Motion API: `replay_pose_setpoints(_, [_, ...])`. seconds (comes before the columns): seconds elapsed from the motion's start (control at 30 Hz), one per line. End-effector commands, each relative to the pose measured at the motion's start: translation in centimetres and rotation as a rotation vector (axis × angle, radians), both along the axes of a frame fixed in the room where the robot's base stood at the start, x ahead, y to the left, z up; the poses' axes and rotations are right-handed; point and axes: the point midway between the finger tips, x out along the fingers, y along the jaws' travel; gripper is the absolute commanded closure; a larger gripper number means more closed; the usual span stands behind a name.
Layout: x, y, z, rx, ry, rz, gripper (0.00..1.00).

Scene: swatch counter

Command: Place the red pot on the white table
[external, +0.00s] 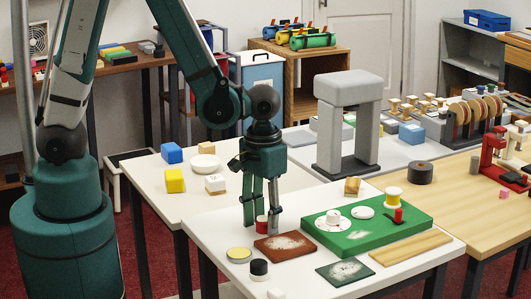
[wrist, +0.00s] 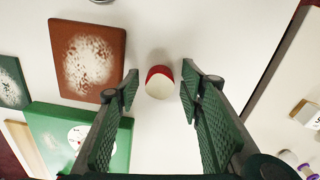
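The red pot (external: 262,222), a small red cylinder with a cream top, stands upright on a white table (external: 215,232) at the front. In the wrist view the red pot (wrist: 158,83) lies between my fingertips, with a gap on each side. My gripper (external: 261,227) points down over it, its fingers open on either side and low near the table top. In the wrist view my gripper (wrist: 159,90) holds nothing. One finger partly hides the pot in the external view.
A brown board (external: 285,247) lies close to the pot, with a green board (external: 367,226) to the right. A yellow-topped tin (external: 239,254) and a black-and-white piece (external: 259,268) stand in front. Another white table (external: 225,175) behind holds blocks and a bowl (external: 205,162).

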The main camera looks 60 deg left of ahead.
Motion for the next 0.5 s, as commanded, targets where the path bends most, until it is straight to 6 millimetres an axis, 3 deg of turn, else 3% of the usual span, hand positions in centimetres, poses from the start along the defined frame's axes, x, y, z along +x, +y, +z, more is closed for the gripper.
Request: replay_pose_setpoints(0.5, [0.0,0.0,1.9,0.0,0.0,0.0,0.62])
